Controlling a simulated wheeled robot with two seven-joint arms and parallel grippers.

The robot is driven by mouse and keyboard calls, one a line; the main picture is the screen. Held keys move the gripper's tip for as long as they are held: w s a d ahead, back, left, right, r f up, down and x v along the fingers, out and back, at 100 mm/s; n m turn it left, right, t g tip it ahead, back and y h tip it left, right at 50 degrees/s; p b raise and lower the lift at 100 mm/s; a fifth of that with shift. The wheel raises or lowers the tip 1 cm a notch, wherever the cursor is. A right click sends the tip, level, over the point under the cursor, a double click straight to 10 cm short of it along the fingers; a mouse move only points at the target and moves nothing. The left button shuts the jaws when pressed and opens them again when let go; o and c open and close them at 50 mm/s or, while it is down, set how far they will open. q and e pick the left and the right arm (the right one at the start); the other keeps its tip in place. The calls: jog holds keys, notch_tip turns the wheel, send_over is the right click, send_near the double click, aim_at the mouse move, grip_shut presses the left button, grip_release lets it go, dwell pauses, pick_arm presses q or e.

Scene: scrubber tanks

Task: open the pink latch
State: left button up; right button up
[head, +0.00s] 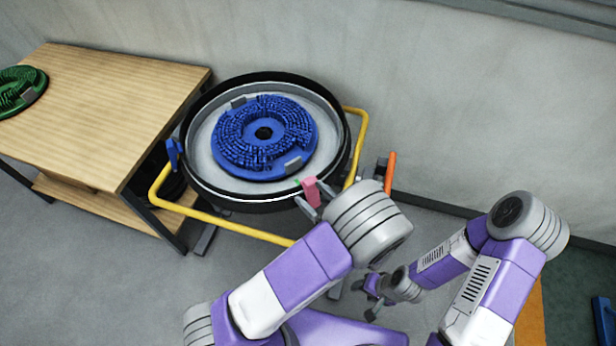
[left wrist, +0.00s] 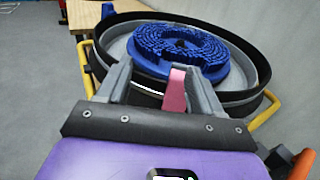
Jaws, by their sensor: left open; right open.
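The pink latch (head: 311,190) stands at the front right rim of a round black-rimmed tub (head: 201,168). In the left wrist view the pink latch (left wrist: 175,93) shows as an upright strip between my fingers, nearer the right one. My left gripper (head: 310,204) is open, with its fingers to either side of the latch; it also shows in the left wrist view (left wrist: 162,80). I cannot tell whether a finger touches the latch. My right gripper (head: 366,300) is open and empty, low down and well away from the tub.
A blue disc brush (head: 240,150) lies in the tub. A yellow tube frame (head: 226,224) surrounds it, with an orange handle (head: 390,172) at right. A wooden table (head: 110,95) with a green disc brush (head: 22,90) stands at left. A wall is behind.

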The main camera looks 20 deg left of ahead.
aim_at(313, 184)
pick_arm(q)
jog(key=w+f+t, duration=0.1)
jog(key=w+d+f+m+t+h+b, duration=0.1)
jog(key=shift+d+f, duration=0.3)
jog(key=shift+f, duration=0.05)
jog(key=shift+w+t, duration=0.2)
jog(key=shift+t, duration=0.1)
jog(key=x, duration=0.7)
jog(key=shift+w+b, duration=0.1)
jog(key=shift+b, duration=0.2)
pick_arm(e)
notch_tip(313, 184, down, 3)
jog(key=shift+w+d+r, duration=0.1)
jog(key=shift+r, duration=0.05)
pick_arm(q)
grip_shut()
